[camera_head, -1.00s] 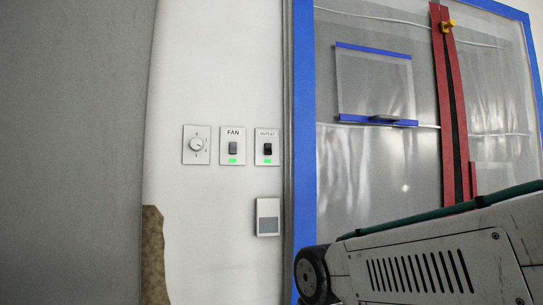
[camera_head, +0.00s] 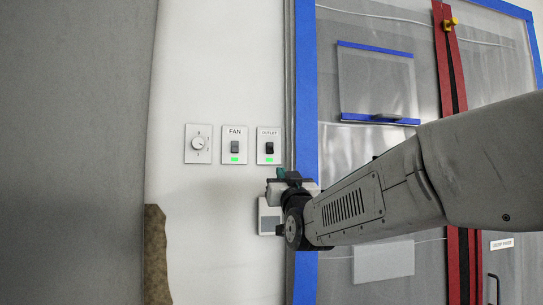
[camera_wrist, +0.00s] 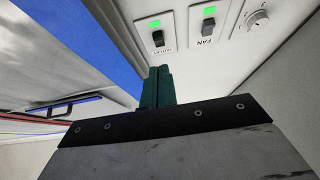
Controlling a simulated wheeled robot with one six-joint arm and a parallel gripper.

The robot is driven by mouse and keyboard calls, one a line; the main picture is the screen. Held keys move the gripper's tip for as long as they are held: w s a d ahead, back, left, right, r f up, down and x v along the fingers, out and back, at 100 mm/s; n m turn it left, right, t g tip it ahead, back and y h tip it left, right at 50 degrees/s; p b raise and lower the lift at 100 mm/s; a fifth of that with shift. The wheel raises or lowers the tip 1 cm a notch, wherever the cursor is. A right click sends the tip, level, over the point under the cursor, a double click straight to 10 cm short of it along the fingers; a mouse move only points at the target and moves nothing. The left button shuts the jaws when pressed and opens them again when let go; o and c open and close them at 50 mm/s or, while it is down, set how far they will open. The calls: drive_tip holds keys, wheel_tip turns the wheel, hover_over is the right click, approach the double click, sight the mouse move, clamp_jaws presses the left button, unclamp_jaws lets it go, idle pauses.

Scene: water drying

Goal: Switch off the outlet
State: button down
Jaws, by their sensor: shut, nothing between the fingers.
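The outlet switch (camera_head: 269,147) is a black rocker on a white plate labelled OUTLET, with a lit green light below it, on the white wall. It also shows in the wrist view (camera_wrist: 158,38), upside down. My gripper (camera_head: 281,173) is just below the outlet plate in the head view, its green fingers shut and empty. In the wrist view my gripper (camera_wrist: 158,70) has its fingertips close to the switch in the picture. I cannot tell whether they touch the wall.
The FAN switch (camera_head: 235,147), also lit green, sits left of the outlet plate, and a dial (camera_head: 198,143) is further left. A small wall box (camera_head: 268,217) is below, partly behind my arm. Plastic sheeting with a blue frame (camera_head: 305,110) is on the right.

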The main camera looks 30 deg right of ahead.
drive_tip(key=shift+s+a+r+t+h, duration=0.1)
drive_tip(key=shift+s+r+t+h, duration=0.4)
drive_tip(key=shift+r, duration=0.35)
approach(270, 147)
wheel_tip(270, 147, up, 4)
drive_tip(key=w, duration=0.1)
drive_tip(key=w+d, duration=0.1)
drive_tip(key=w, duration=0.1)
drive_tip(key=shift+w+d+f, duration=0.15)
drive_tip(key=shift+w+f, duration=0.05)
drive_tip(key=shift+f, duration=0.05)
drive_tip(key=shift+w+d, duration=0.1)
drive_tip(key=shift+w, duration=0.35)
